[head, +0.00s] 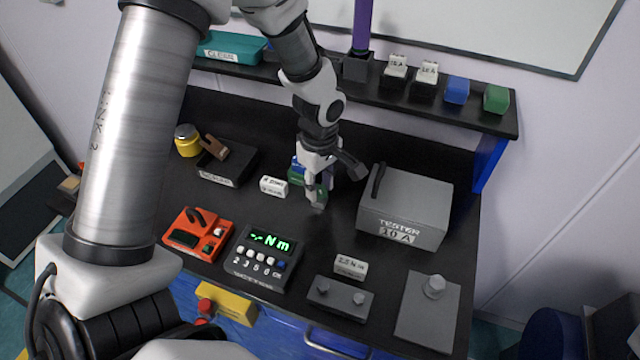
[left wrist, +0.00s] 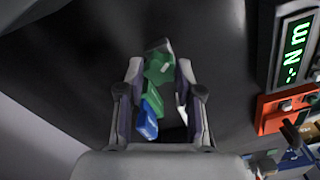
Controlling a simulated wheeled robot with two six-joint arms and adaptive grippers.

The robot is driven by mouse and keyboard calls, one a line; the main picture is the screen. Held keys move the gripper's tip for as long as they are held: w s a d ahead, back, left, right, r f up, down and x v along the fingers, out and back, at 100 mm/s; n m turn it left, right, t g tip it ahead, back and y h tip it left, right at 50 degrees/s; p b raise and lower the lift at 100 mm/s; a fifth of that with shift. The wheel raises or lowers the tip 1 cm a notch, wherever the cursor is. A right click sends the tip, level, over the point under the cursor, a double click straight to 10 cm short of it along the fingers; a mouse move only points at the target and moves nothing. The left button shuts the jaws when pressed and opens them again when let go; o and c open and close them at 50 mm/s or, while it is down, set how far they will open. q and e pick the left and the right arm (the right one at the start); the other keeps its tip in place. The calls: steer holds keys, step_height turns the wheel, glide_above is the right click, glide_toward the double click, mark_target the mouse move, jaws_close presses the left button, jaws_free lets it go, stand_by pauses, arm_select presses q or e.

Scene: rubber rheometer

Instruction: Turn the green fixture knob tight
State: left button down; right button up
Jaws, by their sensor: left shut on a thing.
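The green fixture knob (left wrist: 158,68) shows between my left gripper's fingertips in the left wrist view. My left gripper (head: 314,184) points down at the fixture in the middle of the bench, shut on the knob. Behind the knob, a green body and a blue part (left wrist: 148,118) of the fixture show between the fingers. In the head view the gripper and wrist hide much of the fixture, and only green and blue patches show around the fingers. I cannot tell how tight the knob is. My right gripper is not in view.
A grey tester box (head: 405,208) stands close to the right of the gripper. A white label block (head: 272,185) sits close to the left. A black meter with a green display (head: 262,258) and an orange device (head: 196,234) lie nearer the front. A shelf (head: 440,108) runs behind.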

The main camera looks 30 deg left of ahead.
arm_select(q)
steer(key=shift+s+r+m+p, duration=0.1)
steer(key=shift+r+m+p, duration=0.2)
steer(key=shift+m+p, duration=0.5)
steer(key=shift+m, duration=0.9)
steer(key=shift+f+m, duration=0.35)
steer(key=shift+m, duration=0.05)
steer(key=shift+r, duration=0.15)
steer(key=m+p, duration=0.2)
steer(key=m, duration=0.1)
steer(key=shift+r+p, duration=0.2)
steer(key=shift+p, duration=0.1)
steer(key=shift+f+m, duration=0.2)
steer(key=shift+m, duration=0.5)
steer(key=shift+f, duration=0.1)
steer(key=m+p, duration=0.2)
steer(key=m, duration=0.1)
steer(key=shift+r, duration=0.35)
steer(key=shift+f+m+p, duration=0.2)
steer(key=shift+m+p, duration=0.15)
steer(key=shift+m, duration=0.35)
steer(key=shift+f, duration=0.15)
steer(key=c, duration=0.9)
jaws_free()
